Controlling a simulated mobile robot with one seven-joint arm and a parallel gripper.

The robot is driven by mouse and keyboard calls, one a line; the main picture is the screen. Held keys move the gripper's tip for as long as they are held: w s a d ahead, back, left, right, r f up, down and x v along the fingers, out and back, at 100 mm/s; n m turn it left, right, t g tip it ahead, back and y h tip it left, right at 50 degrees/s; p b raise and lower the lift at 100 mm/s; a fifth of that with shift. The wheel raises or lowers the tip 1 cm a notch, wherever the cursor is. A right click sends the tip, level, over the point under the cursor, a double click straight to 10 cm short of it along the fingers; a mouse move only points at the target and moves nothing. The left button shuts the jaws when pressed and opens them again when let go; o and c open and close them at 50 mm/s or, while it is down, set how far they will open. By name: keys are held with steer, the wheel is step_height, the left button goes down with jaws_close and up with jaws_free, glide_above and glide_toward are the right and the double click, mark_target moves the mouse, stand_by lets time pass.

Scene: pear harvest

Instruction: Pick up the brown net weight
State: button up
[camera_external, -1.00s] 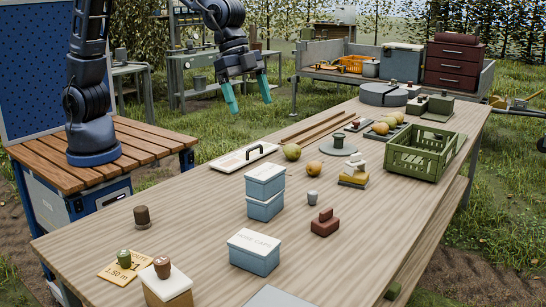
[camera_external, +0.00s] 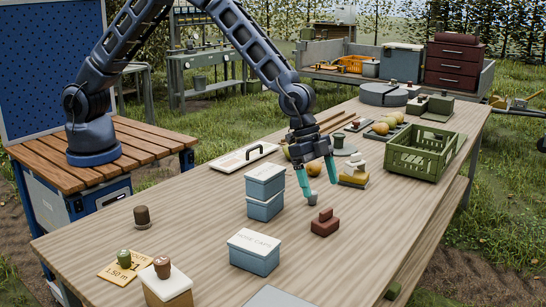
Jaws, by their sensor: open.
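Two small brown pieces could be the brown net weight; I cannot tell which. One is a dark brown cylinder (camera_external: 141,215) standing at the table's left. The other is a reddish-brown knob-shaped piece (camera_external: 162,266) on the white lid of a box at the front left. My gripper (camera_external: 320,188) is open, with teal fingers pointing down low over the middle of the table, well to the right of both brown pieces. A small grey piece (camera_external: 313,199) stands at its left fingertip; whether they touch is unclear.
Stacked blue boxes (camera_external: 264,192) stand just left of my gripper, and another blue box (camera_external: 253,252) is in front. A dark red block (camera_external: 324,223) lies close by. A green piece (camera_external: 124,258) sits on a yellow card. A green crate (camera_external: 422,158) stands right.

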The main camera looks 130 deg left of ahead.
mark_target(326, 210)
steer(key=x, duration=0.5)
steer(key=shift+s+x, duration=0.15)
steer(key=shift+x, duration=1.2)
steer(key=shift+s+x, duration=0.1)
steer(key=shift+x, duration=1.3)
steer(key=shift+a, duration=0.1)
steer(key=c, duration=1.3)
